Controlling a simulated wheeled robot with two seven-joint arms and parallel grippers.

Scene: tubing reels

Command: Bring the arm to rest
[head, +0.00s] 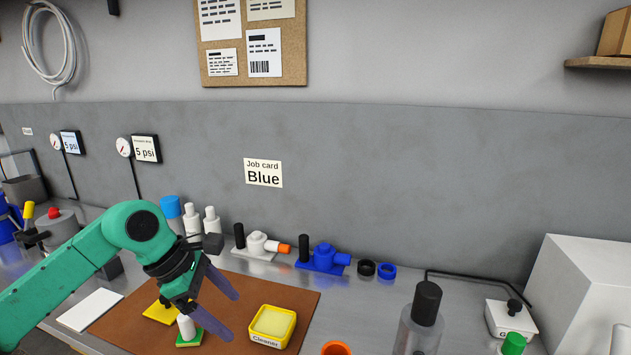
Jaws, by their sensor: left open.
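My left arm comes in from the left in the head view. Its left gripper (226,312) is open, with two dark fingers pointing down and right above the brown mat (291,290). Nothing shows between the fingers. A white-capped piece on a green base (187,328) stands just left of the lower finger. A yellow tray labelled Cleaner (272,327) sits to the right of the fingers, apart from them. My right gripper is not in view.
A yellow pad (161,312) lies partly behind the gripper. White (257,245) and blue (323,258) valve-like fittings stand at the back. A dark-capped bottle (419,325), an orange ring (336,348) and a white box (581,290) are on the right. A job card (263,173) reads Blue.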

